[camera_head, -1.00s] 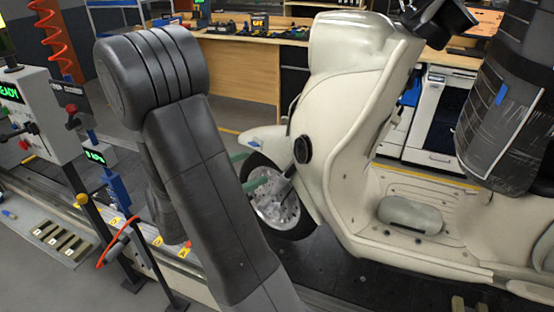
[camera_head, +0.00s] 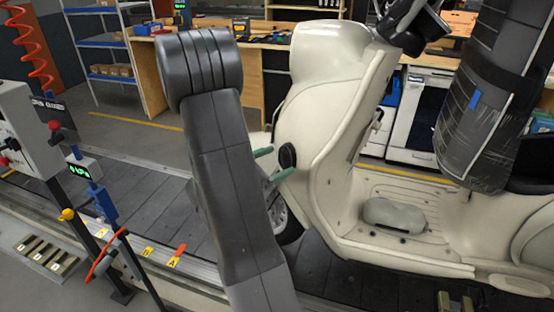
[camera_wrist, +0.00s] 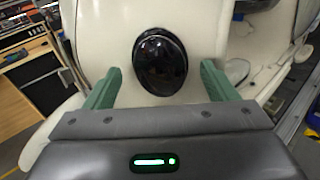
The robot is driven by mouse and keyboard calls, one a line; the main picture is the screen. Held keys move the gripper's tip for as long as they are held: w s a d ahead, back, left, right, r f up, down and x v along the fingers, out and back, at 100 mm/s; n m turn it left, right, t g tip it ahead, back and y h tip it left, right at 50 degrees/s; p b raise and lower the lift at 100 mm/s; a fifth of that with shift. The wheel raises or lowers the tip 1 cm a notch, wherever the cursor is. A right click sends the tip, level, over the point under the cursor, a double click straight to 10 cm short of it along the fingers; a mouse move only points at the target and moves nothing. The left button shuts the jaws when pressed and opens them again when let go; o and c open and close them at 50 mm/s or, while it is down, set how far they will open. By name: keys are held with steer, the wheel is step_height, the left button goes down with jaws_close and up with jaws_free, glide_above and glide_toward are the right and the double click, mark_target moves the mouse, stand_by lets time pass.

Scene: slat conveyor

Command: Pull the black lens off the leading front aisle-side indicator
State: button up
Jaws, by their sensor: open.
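The black lens (camera_head: 287,156) is a dark round disc on the cream front side of the scooter (camera_head: 318,110). In the wrist view the lens (camera_wrist: 160,61) is a glossy black oval, upright, near the middle of the picture. My gripper (camera_head: 275,163) has green fingers that stand to either side of the lens. In the wrist view my gripper (camera_wrist: 155,82) is open, with a finger to the left and one to the right of the lens and a visible gap on each side. My arm hides part of the scooter's front and wheel.
A control post with a red knob (camera_head: 54,126) and an orange hoop (camera_head: 106,255) stand at the left beside the slat conveyor (camera_head: 165,205). A dark wrapped column (camera_head: 490,100) hangs over the scooter's seat side. A workbench (camera_head: 220,22) is behind.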

steer(key=shift+w+d, duration=0.25)
steer(key=shift+d, duration=0.1)
steer(key=c, duration=1)
steer(key=shift+s+a, duration=0.1)
steer(key=shift+a, duration=0.05)
steer(key=shift+s+a, duration=0.1)
steer(key=shift+a, duration=0.05)
steer(key=shift+v, duration=1.3)
stand_by(1.0)
steer(key=shift+v, duration=0.85)
